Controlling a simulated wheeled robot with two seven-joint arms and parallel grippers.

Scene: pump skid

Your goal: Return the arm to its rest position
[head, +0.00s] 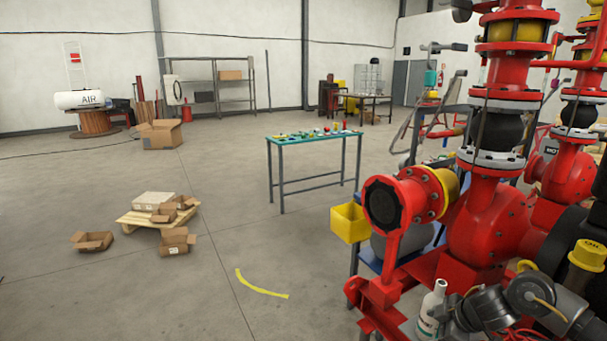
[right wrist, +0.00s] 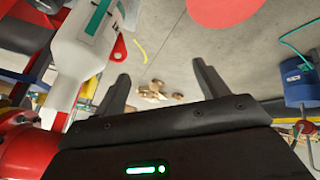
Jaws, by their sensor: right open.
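My right arm (head: 512,306) shows at the lower right of the head view, in front of the red pump (head: 490,235). Its gripper end is low, beside a white bottle (head: 433,308). In the right wrist view, my right gripper (right wrist: 162,82) has its two dark fingers spread apart with nothing between them. The white bottle (right wrist: 82,55) is left of the fingers in that view, outside the jaws; I cannot tell whether it touches the gripper. My left arm and gripper are not in view.
Red pump pipework crowds the right side, with a yellow-topped oil container (head: 587,256) near my arm. A yellow bin (head: 350,222) hangs left of it. A green-topped table (head: 315,136) and a pallet (head: 150,220) with boxes stand farther off. Open floor lies left.

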